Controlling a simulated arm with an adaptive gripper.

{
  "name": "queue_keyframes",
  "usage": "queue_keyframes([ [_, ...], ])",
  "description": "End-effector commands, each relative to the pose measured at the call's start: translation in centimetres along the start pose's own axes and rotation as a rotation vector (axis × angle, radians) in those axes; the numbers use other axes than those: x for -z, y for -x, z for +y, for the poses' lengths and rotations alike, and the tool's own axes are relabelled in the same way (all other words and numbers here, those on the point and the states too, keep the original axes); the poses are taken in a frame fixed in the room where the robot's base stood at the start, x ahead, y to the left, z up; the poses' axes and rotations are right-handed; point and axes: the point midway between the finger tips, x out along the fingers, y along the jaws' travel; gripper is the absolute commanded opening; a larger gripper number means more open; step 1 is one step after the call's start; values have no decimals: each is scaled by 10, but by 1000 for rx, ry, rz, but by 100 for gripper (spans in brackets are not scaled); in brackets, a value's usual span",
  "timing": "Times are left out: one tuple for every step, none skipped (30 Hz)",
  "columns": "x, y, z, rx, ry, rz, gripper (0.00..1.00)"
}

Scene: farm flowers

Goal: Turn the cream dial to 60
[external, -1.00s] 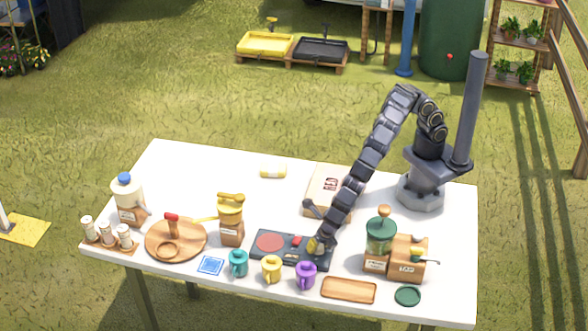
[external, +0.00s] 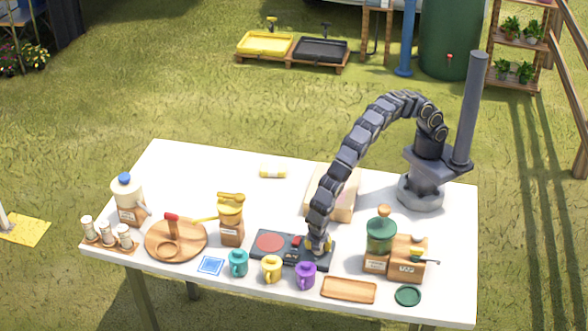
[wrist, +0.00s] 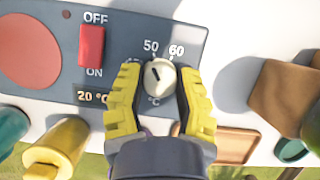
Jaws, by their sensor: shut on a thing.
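The cream dial (wrist: 157,82) sits on a dark grey panel (wrist: 125,30) in the wrist view. Its dark pointer mark aims up and left, toward the printed 50. The 60 is printed up and right of the dial, and a lower number at its left is partly hidden by a finger. My gripper (wrist: 160,74) has its yellow fingers on both sides of the dial, shut on it. In the external view my gripper (external: 318,245) points down at the right end of the panel (external: 291,259) and hides the dial.
The panel also has a red switch (wrist: 91,45) marked OFF and ON and a red round plate (wrist: 28,50). Teal (external: 238,263), yellow (external: 271,269) and purple (external: 306,275) mugs stand in front. A green-topped grinder (external: 381,238) stands close on the right.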

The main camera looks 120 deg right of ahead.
Motion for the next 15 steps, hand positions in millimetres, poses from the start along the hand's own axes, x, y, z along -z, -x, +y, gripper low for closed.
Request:
queue_keyframes([
  [1,-2,0,21,-42,1,0],
  [1,-2,0,32,-68,1,0],
  [0,-2,-1,47,-103,-1,0],
  [0,-2,-1,58,-129,-2,0],
  [0,-2,-1,69,-156,-2,0],
  [0,-2,-1,85,-191,-3,0],
  [0,-2,-1,95,-218,-3,0],
  [0,-2,-1,106,-244,-3,0],
  [0,-2,-1,120,-279,-2,0],
  [0,-2,-1,131,-307,-2,0],
  [0,-2,-1,141,-332,-2,0],
  [0,-2,-1,155,-366,-1,0],
  [0,-2,-1,166,-394,-1,0],
  [0,-2,0,177,-420,-1,0],
  [0,-2,0,191,-455,-1,0],
])
